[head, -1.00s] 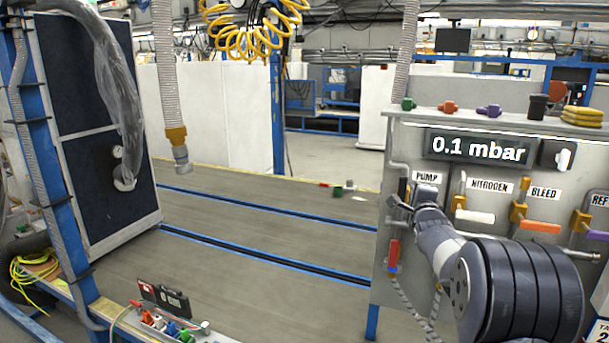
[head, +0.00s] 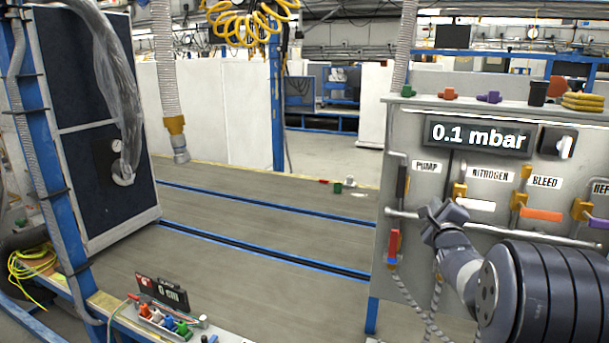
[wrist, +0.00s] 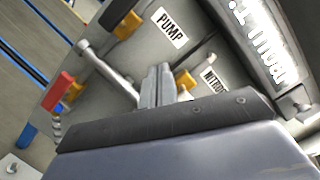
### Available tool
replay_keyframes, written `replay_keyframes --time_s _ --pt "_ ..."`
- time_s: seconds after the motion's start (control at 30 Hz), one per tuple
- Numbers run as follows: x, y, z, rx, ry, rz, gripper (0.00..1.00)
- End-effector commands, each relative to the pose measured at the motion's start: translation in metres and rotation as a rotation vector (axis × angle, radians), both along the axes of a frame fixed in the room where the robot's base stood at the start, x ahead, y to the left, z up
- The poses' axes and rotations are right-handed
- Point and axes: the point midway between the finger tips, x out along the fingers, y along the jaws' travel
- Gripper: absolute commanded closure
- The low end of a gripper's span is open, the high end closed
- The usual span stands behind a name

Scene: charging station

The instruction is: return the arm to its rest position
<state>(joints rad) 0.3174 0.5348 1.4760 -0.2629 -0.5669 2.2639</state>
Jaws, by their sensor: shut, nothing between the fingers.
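My gripper (head: 437,219) is at the lower right of the head view, in front of the left part of the charging panel (head: 446,172). Its fingers (wrist: 158,86) stand together in the wrist view, shut with nothing between them. They point toward the panel between the PUMP label (wrist: 169,27) and the NITROGEN label (wrist: 214,84). I cannot tell the exact gap to the panel.
The panel carries a display reading 0.1 mbar (head: 480,137), a white-handled nitrogen valve (head: 475,205) and an orange-handled bleed valve (head: 541,214). A horizontal pipe (wrist: 108,70) runs close by. The conveyor (head: 240,268) to the left is clear near the panel.

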Motion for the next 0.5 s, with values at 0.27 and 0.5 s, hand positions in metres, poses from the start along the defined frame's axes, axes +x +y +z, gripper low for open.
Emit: replay_keyframes --time_s 0.27,0.5 --pt "-0.034 0.006 -0.005 -0.001 0.0 0.0 1.0" --pt "-0.044 0.008 -0.005 -0.002 0.001 0.0 1.0"
